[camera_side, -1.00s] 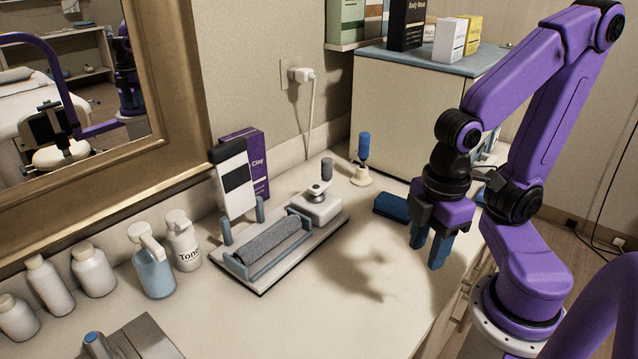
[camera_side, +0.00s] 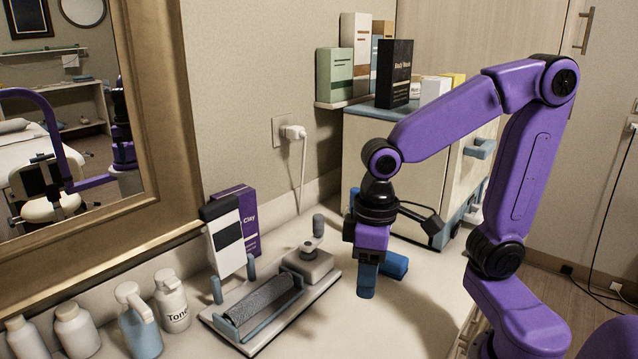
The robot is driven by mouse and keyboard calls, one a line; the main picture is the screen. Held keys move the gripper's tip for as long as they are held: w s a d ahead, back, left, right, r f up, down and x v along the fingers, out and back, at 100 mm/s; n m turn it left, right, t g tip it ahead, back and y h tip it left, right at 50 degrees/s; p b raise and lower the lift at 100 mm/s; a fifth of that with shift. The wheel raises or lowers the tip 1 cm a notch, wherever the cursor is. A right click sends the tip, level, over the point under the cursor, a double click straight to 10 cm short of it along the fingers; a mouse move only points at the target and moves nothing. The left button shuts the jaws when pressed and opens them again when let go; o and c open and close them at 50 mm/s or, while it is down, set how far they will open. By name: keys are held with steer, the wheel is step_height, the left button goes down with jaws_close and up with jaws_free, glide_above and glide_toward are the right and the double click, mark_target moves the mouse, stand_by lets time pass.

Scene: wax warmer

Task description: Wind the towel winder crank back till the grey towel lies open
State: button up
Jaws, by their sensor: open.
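The towel winder (camera_side: 222,315) stands on the counter, left of the middle. Its grey towel (camera_side: 262,299) is wound into a roll between blue-grey posts and rails. The crank (camera_side: 315,236) sits on a pale block at the winder's right end, its dark grey knob standing up. My gripper (camera_side: 366,282) points down over the counter to the right of the crank, apart from it. Its blue fingers overlap in this view and hold nothing that I can see.
A white and black box (camera_side: 225,240) and a purple box (camera_side: 246,215) stand behind the winder. Bottles (camera_side: 172,302) stand at the left. A cabinet (camera_side: 362,130) bearing boxes is behind my gripper. The counter in front is clear.

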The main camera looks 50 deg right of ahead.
steer(key=w+d+r+m, duration=0.1)
steer(key=w+r+m, duration=0.1)
steer(key=w+m, duration=0.5)
step_height(320, 180, up, 4)
steer(key=f+m, duration=0.1)
steer(key=m, duration=1.5)
glide_above(320, 215)
steer(key=shift+r, duration=0.25)
steer(key=shift+f, duration=4.25)
steer(key=shift+f, duration=0.2)
jaws_close()
